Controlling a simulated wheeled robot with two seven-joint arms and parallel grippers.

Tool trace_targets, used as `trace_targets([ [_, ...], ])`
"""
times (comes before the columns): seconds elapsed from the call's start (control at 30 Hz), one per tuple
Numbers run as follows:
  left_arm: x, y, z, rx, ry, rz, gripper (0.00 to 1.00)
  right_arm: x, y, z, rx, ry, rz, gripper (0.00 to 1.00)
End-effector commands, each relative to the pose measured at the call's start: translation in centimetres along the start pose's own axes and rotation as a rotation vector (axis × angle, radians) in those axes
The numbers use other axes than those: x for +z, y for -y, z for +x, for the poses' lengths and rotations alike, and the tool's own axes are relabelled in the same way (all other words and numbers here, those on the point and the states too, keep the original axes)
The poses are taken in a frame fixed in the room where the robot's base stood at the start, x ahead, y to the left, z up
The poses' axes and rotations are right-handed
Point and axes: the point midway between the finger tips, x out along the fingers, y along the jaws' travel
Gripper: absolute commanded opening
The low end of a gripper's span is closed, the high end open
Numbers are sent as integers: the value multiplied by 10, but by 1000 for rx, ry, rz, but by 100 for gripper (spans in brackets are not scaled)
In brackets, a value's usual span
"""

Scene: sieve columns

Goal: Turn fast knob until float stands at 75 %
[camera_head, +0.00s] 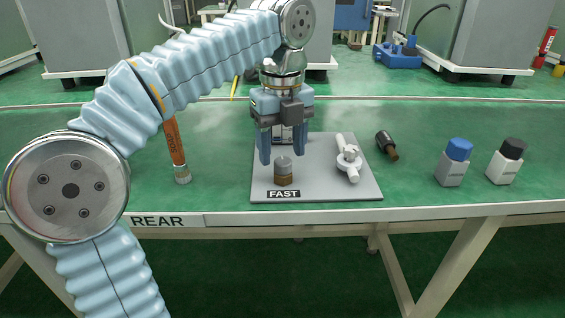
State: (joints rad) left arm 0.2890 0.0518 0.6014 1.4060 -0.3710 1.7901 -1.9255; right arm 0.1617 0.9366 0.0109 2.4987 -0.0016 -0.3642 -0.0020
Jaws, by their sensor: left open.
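The fast knob (284,172) is a small upright cylinder with a grey top and a brass-brown lower part. It stands on a grey plate (325,187), just behind the black "FAST" label (284,194). My left gripper (282,157) points down over the knob, open, with one finger on each side near the knob's top. I cannot tell whether the fingers touch it. No float or percent scale can be made out; a small dark-framed part (283,139) behind the gripper is mostly hidden. My right gripper is not in view.
A dark plug-like piece (387,146), a blue-capped bottle (454,163) and a black-capped bottle (507,162) are farther right. The green bench (420,195) is otherwise clear.

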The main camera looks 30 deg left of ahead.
Motion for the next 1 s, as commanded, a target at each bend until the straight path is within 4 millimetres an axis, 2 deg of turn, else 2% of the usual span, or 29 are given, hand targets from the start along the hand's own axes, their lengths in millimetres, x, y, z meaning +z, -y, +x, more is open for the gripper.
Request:
trace_targets([
  [0.03, 0, 0, 8, 1, 0, -1, 60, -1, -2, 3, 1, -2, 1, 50],
  [0.13, 0, 0, 15, 0, -1, 0, 60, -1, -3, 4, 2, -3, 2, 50],
  [0.47, 0, 0, 18, -1, -1, 0, 60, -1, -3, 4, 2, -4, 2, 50],
  [0.83, 0, 0, 18, 0, -1, 0, 5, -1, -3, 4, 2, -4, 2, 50],
  [1.0, 0, 0, 18, 0, -1, -7, 4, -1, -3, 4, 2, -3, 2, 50],
])
